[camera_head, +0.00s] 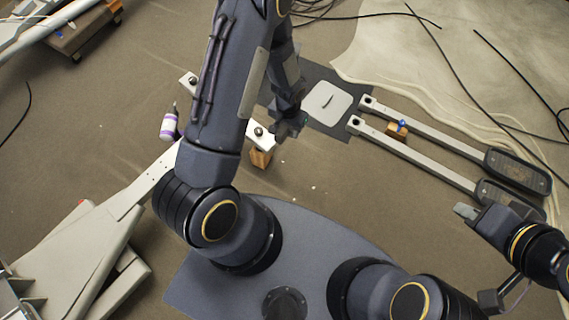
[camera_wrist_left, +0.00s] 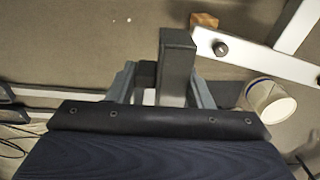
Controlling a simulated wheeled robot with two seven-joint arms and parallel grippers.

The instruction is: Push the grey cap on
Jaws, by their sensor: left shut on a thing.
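My left gripper (camera_head: 289,125) is shut on a dark grey block-like cap, which stands out between the fingers in the left wrist view (camera_wrist_left: 177,62). The cap is beside the end of a white crossbar (camera_head: 262,135), which also shows in the left wrist view (camera_wrist_left: 262,60) with a round dark knob on it. I cannot tell whether the cap touches the bar end. My left arm hides the middle of the crossbar in the head view. My right gripper (camera_head: 466,212) is at the right, away from the bar; its finger gap is not clear.
A wooden block (camera_head: 260,158) is under the bar end. Two long pedal arms (camera_head: 425,160) lie at the right, near a dark mat (camera_head: 318,72) with a white plate (camera_head: 328,104). Cables cross the upper right.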

